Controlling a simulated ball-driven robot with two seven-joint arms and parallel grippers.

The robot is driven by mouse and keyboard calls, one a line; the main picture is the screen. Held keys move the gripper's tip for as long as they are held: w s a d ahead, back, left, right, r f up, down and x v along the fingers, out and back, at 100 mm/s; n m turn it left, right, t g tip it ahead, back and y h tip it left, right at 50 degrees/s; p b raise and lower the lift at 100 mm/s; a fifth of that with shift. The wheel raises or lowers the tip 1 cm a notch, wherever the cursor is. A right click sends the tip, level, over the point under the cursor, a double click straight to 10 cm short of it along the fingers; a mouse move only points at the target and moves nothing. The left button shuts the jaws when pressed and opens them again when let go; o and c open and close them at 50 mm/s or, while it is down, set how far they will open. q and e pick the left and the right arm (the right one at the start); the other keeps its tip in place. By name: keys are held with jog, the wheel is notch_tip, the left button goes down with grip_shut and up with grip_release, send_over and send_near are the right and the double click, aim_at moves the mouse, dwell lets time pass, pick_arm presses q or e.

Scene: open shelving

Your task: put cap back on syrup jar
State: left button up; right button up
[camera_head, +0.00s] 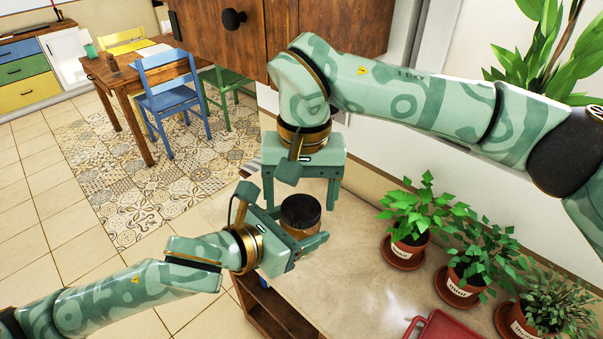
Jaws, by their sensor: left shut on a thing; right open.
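The syrup jar (298,232) has an amber-brown body and stands upright between the fingers of my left gripper (300,230), which is shut on it. A dark, round cap (300,209) shows at the top of the jar; whether it is fully seated I cannot tell. My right gripper (301,203) points down from above, open, with its fingers apart on either side of the cap. I cannot tell whether those fingers touch it. The jar is partly hidden by the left gripper's fingers.
A pale countertop (365,270) lies beneath and to the right, mostly clear in its middle. Potted herbs (410,245) line the wall side. A red object (450,328) lies at the bottom edge. A wooden cabinet (225,30) hangs behind the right arm.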

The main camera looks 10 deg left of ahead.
jog(key=shift+f, duration=0.6)
